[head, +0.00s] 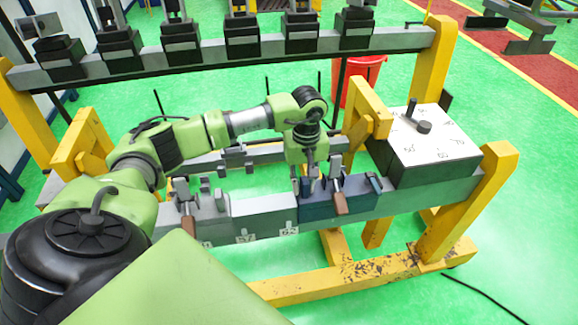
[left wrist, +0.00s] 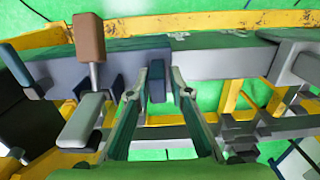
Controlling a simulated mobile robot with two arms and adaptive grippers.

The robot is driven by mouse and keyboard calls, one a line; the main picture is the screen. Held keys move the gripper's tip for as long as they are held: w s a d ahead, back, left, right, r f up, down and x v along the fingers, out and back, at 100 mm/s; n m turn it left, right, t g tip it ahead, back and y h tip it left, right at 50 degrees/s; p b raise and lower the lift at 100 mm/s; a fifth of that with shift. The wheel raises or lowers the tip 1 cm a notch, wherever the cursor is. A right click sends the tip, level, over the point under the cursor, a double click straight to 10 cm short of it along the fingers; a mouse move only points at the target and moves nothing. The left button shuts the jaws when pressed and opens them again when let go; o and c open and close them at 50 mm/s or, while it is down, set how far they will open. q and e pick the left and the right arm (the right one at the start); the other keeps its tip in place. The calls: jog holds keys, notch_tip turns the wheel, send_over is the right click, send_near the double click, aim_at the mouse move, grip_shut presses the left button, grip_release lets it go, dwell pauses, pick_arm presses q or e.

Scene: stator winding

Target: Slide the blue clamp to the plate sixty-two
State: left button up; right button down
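The blue clamp (head: 318,208) sits on the grey rail, left of the dial box, with a brown handle (head: 340,204). In the left wrist view its blue body (left wrist: 118,62) and brown handle (left wrist: 88,38) are at upper left. My left gripper (head: 308,172) points down over the clamp's upright tabs. In the left wrist view its fingers (left wrist: 165,78) stand slightly apart, with a dark blue tab (left wrist: 157,88) between or just beyond them; contact is unclear. Small white number plates (head: 289,231) and (head: 244,238) are on the rail's front; their numbers are too small to read surely.
A dial box (head: 433,143) with a black knob stands at the rail's right end. A second clamp with a brown handle (head: 188,229) is further left. Yellow supports (head: 480,205) hold the rail. A red bucket (head: 362,78) stands behind.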

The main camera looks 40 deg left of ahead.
pick_arm(q)
jog(key=s+a, duration=0.4)
jog(key=s, duration=0.1)
jog(key=shift+s+a+f, duration=0.1)
jog(key=shift+s+a, duration=0.1)
jog(key=shift+a, duration=0.15)
jog(key=s+a+b, duration=0.1)
jog(key=s+a, duration=0.2)
jog(key=s, duration=0.1)
jog(key=shift+s+a+b, duration=0.25)
jog(key=shift+a+b, duration=0.1)
jog(key=shift+d, duration=0.1)
jog(key=shift+s+a, duration=0.3)
jog(key=shift+a, duration=0.05)
dwell(0.4)
jog(key=shift+w+d+b, duration=0.15)
jog(key=shift+b, duration=0.25)
jog(key=o, duration=0.3)
